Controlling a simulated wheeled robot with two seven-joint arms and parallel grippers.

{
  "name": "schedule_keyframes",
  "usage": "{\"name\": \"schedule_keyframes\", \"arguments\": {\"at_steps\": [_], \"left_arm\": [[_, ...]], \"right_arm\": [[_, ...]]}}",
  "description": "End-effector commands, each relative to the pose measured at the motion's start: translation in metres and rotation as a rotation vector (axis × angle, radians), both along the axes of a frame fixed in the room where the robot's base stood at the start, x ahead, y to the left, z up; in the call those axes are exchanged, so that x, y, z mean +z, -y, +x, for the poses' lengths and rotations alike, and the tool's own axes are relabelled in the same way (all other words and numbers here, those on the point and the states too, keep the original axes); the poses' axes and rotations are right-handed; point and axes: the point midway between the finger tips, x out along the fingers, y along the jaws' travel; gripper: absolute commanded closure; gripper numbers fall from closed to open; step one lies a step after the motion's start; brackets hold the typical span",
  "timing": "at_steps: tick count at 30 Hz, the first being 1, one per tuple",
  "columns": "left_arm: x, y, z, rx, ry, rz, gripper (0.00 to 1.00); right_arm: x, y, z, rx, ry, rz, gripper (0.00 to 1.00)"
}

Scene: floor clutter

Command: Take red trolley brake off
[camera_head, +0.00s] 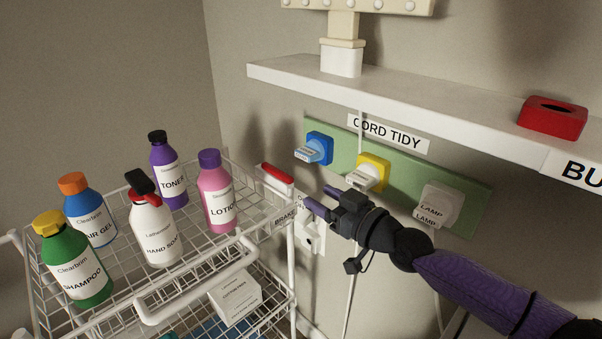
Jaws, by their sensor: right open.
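The trolley (150,300) is a white wire-basket cart at the left. A red brake lever (277,173) sits at its right rear corner, above a white plate. A label (286,217) reading BRAKE, partly cut off, is below the lever on the basket's right end. My right gripper (320,198) is open and empty, with its purple fingertips pointing left. In the picture it is just right of the lever and label, apart from the lever. My left gripper is not in view.
Several bottles, including shampoo (76,262) and lotion (216,195), stand in the top basket. A white box (236,298) is lower down. Behind my right gripper are a green plug board (400,168), cords and a white shelf (400,95).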

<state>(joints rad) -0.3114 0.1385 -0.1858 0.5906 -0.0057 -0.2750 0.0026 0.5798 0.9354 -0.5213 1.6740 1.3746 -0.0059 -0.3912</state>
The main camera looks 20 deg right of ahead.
Motion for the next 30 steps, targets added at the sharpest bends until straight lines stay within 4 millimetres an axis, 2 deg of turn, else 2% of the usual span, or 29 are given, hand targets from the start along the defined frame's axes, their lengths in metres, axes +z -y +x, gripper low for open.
{"name": "schedule_keyframes", "arguments": {"at_steps": [5, 12, 16, 21, 28, 29, 30], "left_arm": [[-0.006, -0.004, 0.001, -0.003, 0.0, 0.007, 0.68], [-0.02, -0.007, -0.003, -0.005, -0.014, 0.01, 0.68], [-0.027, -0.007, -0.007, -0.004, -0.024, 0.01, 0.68], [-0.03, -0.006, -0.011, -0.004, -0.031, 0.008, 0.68], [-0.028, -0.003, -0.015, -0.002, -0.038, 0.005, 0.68], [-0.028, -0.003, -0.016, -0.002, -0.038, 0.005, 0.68], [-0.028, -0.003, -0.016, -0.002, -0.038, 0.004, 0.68]], "right_arm": [[-0.001, -0.008, 0.019, -0.001, 0.003, 0.004, 0.41], [-0.004, -0.026, 0.063, 0.0, 0.0, 0.003, 0.41], [-0.004, -0.033, 0.081, 0.0, -0.001, 0.003, 0.41], [-0.001, -0.038, 0.091, 0.001, 0.0, 0.001, 0.41], [0.0, -0.038, 0.091, 0.001, 0.0, 0.0, 0.41], [0.0, -0.038, 0.091, 0.001, 0.0, 0.0, 0.45], [0.0, -0.038, 0.091, 0.001, 0.0, 0.0, 0.54]]}}
